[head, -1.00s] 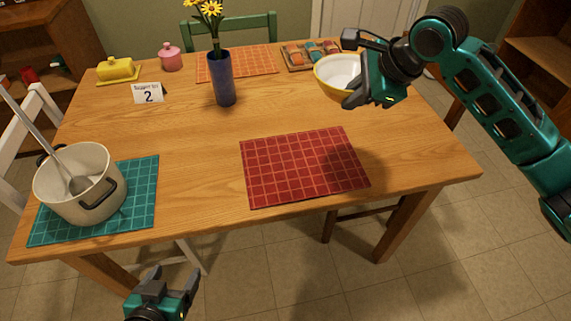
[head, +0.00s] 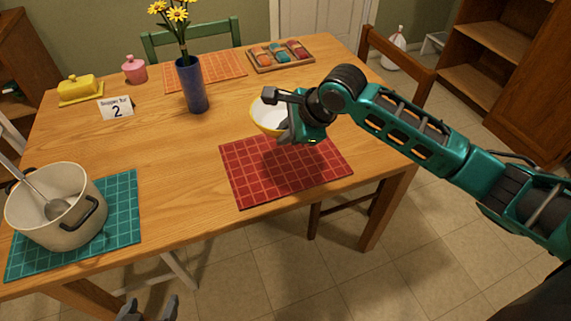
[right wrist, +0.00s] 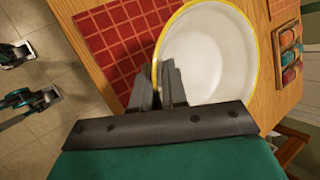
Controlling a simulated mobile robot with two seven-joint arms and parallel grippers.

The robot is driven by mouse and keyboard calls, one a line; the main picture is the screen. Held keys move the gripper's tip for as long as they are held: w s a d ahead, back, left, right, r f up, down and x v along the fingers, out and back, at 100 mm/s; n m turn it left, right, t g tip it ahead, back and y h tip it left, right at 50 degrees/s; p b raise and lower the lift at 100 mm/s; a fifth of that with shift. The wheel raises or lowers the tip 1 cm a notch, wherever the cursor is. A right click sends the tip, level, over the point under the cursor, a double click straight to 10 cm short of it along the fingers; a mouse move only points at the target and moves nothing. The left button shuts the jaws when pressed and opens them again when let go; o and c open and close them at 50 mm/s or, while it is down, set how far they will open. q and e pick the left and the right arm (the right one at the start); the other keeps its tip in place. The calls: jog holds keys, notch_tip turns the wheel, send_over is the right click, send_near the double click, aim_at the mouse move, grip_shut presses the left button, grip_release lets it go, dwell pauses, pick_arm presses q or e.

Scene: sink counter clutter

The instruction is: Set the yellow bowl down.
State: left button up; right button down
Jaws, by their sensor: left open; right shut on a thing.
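The yellow bowl (head: 266,117), white inside with a yellow rim, is in my right gripper (head: 286,118). The right gripper is shut on its near right rim. In the head view the bowl appears at the back edge of the red placemat (head: 285,172); I cannot tell whether it touches the table. In the right wrist view the bowl (right wrist: 210,55) fills the upper middle, beside the fingers (right wrist: 160,92), with the red placemat (right wrist: 122,45) to its left. My left gripper (head: 148,308) is open and empty at the bottom of the head view, in front of the table.
A blue vase (head: 191,85) with yellow flowers stands behind and left of the bowl. A wooden tray (head: 281,66) of several colored items lies at the back. A cream pot (head: 60,215) with a ladle sits on a teal mat (head: 122,205). The middle of the wooden table (head: 165,150) is clear.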

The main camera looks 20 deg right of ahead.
notch_tip(320, 180, down, 9)
jog(key=shift+r+b, duration=0.2)
jog(key=shift+b, duration=0.55)
jog(key=shift+f, duration=0.25)
jog(key=shift+f, duration=0.1)
jog(key=c, duration=1.6)
grip_release()
jog(key=shift+f, duration=0.15)
jog(key=o, duration=0.4)
jog(key=shift+o, duration=0.2)
